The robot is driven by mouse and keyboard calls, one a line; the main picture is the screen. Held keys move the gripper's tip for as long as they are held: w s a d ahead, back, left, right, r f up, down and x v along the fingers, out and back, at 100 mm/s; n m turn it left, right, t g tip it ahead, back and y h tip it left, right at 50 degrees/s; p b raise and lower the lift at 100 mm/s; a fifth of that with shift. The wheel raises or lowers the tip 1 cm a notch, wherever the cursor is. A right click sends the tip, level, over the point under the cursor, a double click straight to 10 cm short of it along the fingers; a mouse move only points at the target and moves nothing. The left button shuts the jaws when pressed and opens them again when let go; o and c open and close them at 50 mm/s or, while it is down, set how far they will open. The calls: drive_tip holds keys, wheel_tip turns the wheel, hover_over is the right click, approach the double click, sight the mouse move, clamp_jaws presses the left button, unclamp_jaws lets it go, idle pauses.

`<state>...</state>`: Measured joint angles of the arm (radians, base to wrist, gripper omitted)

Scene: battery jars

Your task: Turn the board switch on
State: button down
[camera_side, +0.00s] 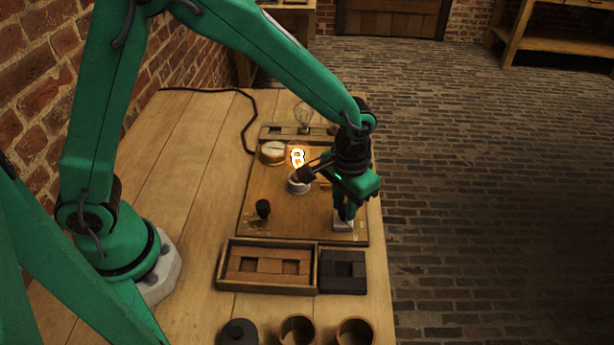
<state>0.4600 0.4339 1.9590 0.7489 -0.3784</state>
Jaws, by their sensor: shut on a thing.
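The wooden board (290,215) lies on the table. The board switch (343,226), with a pale base, sits at the board's front right corner. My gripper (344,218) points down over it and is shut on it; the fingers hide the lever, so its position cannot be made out. A black knob (263,208) stands at the board's left front.
A wooden tray (225,265), a dark box (343,284), a dark lidded jar (238,333) and two open cups (297,331) are in front.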

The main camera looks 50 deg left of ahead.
sight(344, 208)
drive_tip(key=c, duration=1.2)
unclamp_jaws()
wheel_tip(344, 208, up, 7)
drive_tip(key=shift+r, duration=0.45)
